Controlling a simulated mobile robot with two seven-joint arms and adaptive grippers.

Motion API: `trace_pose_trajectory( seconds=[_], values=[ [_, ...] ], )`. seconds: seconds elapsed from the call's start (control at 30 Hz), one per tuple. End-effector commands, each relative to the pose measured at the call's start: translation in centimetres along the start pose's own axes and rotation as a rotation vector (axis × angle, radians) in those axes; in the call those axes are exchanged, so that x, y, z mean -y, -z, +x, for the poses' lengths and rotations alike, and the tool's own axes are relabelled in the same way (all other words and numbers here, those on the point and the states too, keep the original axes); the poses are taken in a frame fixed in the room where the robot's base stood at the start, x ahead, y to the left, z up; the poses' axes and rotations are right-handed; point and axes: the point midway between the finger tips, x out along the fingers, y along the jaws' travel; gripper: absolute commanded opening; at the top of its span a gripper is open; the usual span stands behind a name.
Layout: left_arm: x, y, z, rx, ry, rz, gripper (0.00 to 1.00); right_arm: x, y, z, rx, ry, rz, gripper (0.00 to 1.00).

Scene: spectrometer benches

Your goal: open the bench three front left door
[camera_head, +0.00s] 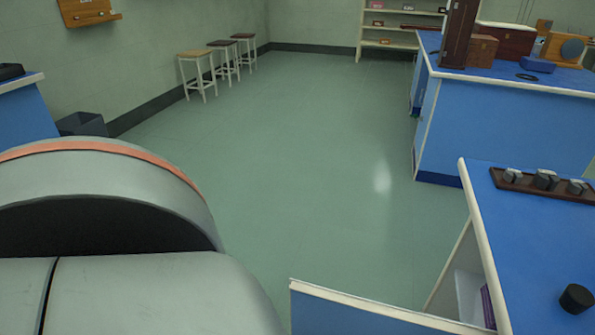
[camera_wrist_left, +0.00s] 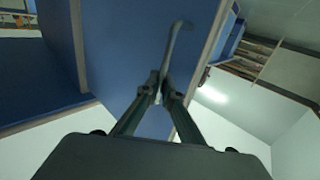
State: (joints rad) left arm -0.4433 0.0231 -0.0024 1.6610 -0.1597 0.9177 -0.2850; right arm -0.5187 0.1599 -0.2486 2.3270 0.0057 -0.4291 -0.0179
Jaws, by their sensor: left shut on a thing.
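In the head view a blue door with a cream edge (camera_head: 370,318) stands swung out from the near right bench (camera_head: 535,245), at the bottom of the picture. The cabinet opening beside it shows a pale inside. In the left wrist view the blue door panel (camera_wrist_left: 118,45) fills the upper middle. My left gripper (camera_wrist_left: 162,86) is shut on the door's grey metal handle (camera_wrist_left: 177,38), with the fingertips closed at its lower end. The head view does not show my left gripper; a large grey part of my arm covers its lower left. My right gripper is in neither view.
Purple-edged items (camera_head: 487,306) lie inside the open cabinet. A tray of dark weights (camera_head: 545,183) and a black cylinder (camera_head: 576,298) stand on the bench top. Another blue bench (camera_head: 500,125) is behind. Stools (camera_head: 197,72) line the left wall. The middle floor is clear.

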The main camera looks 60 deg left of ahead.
Motion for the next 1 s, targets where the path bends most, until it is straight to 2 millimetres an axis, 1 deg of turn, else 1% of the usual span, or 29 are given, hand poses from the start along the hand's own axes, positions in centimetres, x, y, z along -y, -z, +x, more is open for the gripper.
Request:
trace_pose_trajectory(
  seconds=[0.03,0.47,0.5,0.53,0.83,0.93,1.0],
  values=[
    [0.2,-0.2,-0.2,0.006,0.003,0.003,0.0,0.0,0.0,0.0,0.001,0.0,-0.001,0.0],
    [0.2,-0.2,-0.3,0.007,0.003,0.003,0.0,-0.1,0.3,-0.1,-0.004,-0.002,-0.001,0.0],
    [0.2,-0.2,-0.3,0.007,0.003,0.003,0.11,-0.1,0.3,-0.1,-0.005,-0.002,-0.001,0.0],
    [0.1,-0.2,-0.3,0.007,0.003,0.003,0.13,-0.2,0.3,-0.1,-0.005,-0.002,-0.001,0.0],
    [0.0,-0.1,-0.2,0.003,0.001,0.001,0.13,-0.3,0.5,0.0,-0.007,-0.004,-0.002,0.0],
    [0.0,-0.1,-0.8,0.004,0.001,0.0,0.13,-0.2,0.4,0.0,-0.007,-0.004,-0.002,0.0],
    [0.0,-0.2,-1.6,0.005,0.001,0.0,0.13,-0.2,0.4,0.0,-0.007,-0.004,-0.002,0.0]
  ],
)
